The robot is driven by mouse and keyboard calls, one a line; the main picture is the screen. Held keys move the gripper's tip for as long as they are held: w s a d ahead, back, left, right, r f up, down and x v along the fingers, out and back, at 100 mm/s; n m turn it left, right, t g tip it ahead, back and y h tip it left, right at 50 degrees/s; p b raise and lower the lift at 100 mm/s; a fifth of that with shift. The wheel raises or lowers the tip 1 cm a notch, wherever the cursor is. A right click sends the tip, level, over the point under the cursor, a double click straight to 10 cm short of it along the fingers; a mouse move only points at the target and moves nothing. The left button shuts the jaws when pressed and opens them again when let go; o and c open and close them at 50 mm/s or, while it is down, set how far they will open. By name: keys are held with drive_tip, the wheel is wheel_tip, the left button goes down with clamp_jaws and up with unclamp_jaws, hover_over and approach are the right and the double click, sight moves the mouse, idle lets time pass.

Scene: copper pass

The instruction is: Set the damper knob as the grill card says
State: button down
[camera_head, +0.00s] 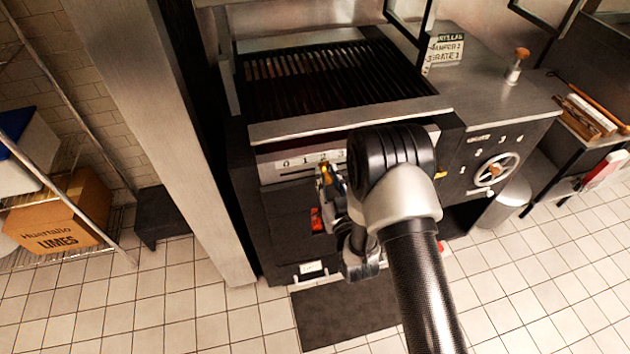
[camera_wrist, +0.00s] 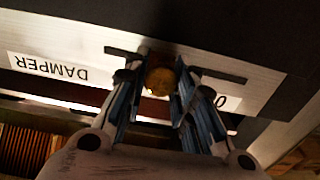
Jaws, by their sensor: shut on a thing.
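My gripper (camera_wrist: 157,84) is shut on the damper knob (camera_wrist: 159,78), a round, brownish-gold knob at a slot in the grill's pale front strip. In the wrist view the strip is upside down, with a DAMPER label (camera_wrist: 48,68) to the left and a 0 (camera_wrist: 222,101) to the right. My fingers hide the marks between, so I cannot tell the exact setting. In the head view my gripper (camera_head: 325,174) is just below the 0-to-3 scale (camera_head: 305,160), around its 2.
A grate (camera_head: 330,75) tops the grill. To the right are a handwheel (camera_head: 497,169) with its own numbered dial and an orange-topped knob (camera_head: 517,66) on the steel top. A steel post (camera_head: 150,110) stands left. The tiled floor in front is open apart from a dark mat (camera_head: 345,310).

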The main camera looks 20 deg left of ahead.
drive_tip(key=c, duration=1.3)
unclamp_jaws()
drive_tip(key=v, duration=0.7)
drive_tip(key=shift+s+d, duration=0.15)
drive_tip(key=shift+s, duration=0.05)
drive_tip(key=shift+w+r, duration=0.1)
